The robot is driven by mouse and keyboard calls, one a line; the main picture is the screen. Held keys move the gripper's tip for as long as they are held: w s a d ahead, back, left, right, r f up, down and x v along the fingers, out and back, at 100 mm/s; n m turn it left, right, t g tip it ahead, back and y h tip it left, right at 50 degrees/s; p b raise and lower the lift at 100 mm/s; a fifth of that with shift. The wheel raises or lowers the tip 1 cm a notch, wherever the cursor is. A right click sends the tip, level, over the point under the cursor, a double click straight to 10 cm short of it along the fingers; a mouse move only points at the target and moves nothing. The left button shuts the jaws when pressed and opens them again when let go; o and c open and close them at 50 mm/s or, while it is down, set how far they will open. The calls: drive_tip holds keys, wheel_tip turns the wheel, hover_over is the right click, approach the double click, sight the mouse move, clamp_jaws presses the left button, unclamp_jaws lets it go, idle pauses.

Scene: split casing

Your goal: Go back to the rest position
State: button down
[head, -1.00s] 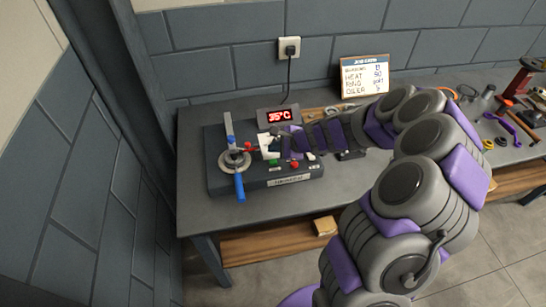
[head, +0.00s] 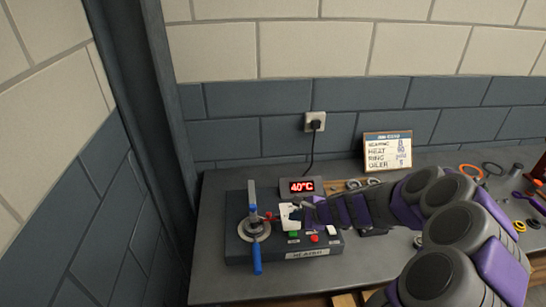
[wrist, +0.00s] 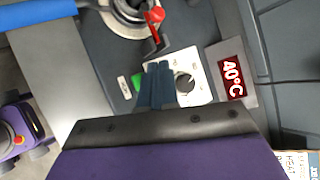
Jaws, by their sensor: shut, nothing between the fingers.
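My gripper (wrist: 157,85) is shut and empty in the wrist view. It is over the heater's front panel, close to the green button (wrist: 137,82) and the dark knob (wrist: 185,82) on its white plate. In the head view my arm reaches in from the lower right, and my gripper (head: 302,211) is over the heater box (head: 240,246). Whether the fingertips touch the panel cannot be told. The display (head: 302,186) reads 40°C, and it also shows in the wrist view (wrist: 232,78).
A blue-handled lever (head: 256,258) and a round clamp stand at the heater's left. A red button (head: 315,238) is on its front. A job card (head: 388,150) stands by the wall. Rings and tools lie at the bench's right. The bench (head: 215,210) is bare left of the heater.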

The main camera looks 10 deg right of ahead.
drive_tip(key=s+a+r+n+g, duration=0.2)
drive_tip(key=s+a+r+n, duration=0.4)
drive_tip(key=s, duration=0.3)
drive_tip(key=s+a+r+n+g, duration=0.3)
drive_tip(key=s+a+r+n, duration=0.25)
drive_tip(key=s, duration=0.25)
drive_tip(key=s+d+r+n+g+h, duration=0.1)
drive_tip(key=s+d+n+h, duration=0.2)
drive_tip(key=s, duration=0.9)
drive_tip(key=s+d+r+n+g+h, duration=0.1)
drive_tip(key=s+d+n+g+h, duration=0.1)
drive_tip(key=s+d, duration=0.6)
drive_tip(key=s+n+h, duration=0.1)
drive_tip(key=s+n, duration=0.1)
drive_tip(key=s, duration=0.2)
drive_tip(key=shift+s+g, duration=0.15)
drive_tip(key=shift+g, duration=0.15)
